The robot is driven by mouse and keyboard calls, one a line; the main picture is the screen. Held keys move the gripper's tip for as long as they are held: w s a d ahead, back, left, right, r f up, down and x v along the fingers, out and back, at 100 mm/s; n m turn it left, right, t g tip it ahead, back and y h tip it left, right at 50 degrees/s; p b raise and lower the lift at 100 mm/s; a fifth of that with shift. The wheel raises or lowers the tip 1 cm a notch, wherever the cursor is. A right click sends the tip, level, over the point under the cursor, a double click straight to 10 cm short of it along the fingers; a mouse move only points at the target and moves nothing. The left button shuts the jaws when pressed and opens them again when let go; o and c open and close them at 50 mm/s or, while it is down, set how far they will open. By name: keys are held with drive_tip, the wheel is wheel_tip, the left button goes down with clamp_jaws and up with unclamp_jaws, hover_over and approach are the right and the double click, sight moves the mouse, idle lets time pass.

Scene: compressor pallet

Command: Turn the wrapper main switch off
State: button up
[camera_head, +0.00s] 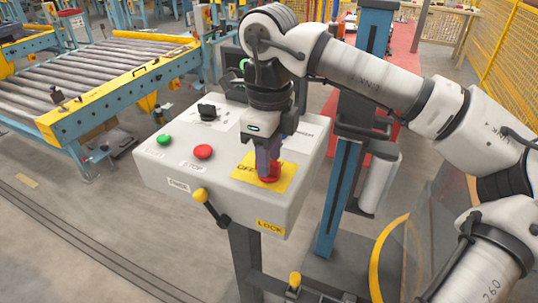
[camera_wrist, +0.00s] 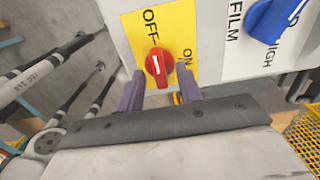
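The main switch is a red rotary knob (camera_wrist: 157,66) on a yellow plate (camera_wrist: 180,22) marked OFF and ON. Its white line runs roughly along the OFF side of the picture, upright; I cannot tell which end is the pointer. In the head view the knob (camera_head: 273,172) sits on the yellow plate (camera_head: 281,187), partly hidden by my gripper. My gripper (camera_wrist: 160,78) points at the switch, its two purple fingers open, one at each side of the knob's lower part with visible gaps. The gripper (camera_head: 267,160) also shows just above the knob in the head view.
A blue knob (camera_wrist: 272,20) shows beside the switch plate. A blue post (camera_head: 345,170) stands right of the box.

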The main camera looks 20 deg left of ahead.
wheel_tip(320, 180, up, 13)
idle(0.3)
idle(0.5)
